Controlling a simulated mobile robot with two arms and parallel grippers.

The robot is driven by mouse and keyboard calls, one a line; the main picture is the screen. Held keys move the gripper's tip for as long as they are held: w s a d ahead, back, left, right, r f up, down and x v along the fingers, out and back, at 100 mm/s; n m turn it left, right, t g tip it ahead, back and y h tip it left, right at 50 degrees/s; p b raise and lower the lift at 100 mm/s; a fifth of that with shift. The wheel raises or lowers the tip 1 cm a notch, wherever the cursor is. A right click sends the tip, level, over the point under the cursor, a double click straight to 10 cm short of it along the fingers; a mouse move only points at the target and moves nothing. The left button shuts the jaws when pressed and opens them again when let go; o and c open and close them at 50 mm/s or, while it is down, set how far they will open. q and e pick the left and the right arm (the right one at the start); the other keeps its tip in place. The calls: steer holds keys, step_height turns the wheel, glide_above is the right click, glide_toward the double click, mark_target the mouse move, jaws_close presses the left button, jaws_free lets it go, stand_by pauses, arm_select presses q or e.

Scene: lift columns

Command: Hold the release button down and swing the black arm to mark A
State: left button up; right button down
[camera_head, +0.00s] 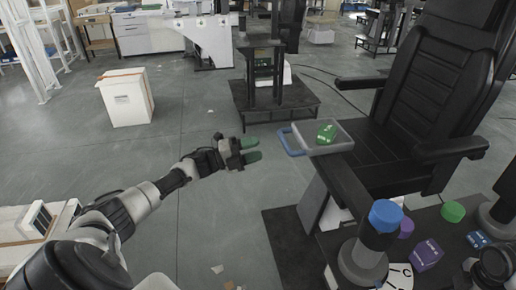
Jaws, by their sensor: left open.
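My left gripper (253,150) has green fingertips, slightly apart. It is open and empty, in mid-air left of the chair. At the lower right, a blue cap (385,214) tops a black post on a grey round base (361,264). A white dial (399,277) with a letter C shows beside the base, cut off by the bottom edge. I cannot tell which part is the release button or which is the black arm. Mark A is not visible. My left gripper is well away from the post.
A black chair (430,85) stands at right. A clear tray (321,137) with a blue handle and a green item (326,133) sits at its seat edge. Purple block (427,254) and green cap (452,211) lie at lower right. A white bin (126,97) stands left; floor between is clear.

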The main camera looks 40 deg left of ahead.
stand_by(0.6)
step_height(320, 180, up, 7)
steer(key=p, duration=0.7)
steer(key=shift+p, duration=0.3)
steer(key=shift+w+r, duration=0.1)
steer(key=shift+r, duration=0.15)
step_height(320, 180, up, 10)
steer(key=b, duration=0.2)
steer(key=shift+r, duration=0.15)
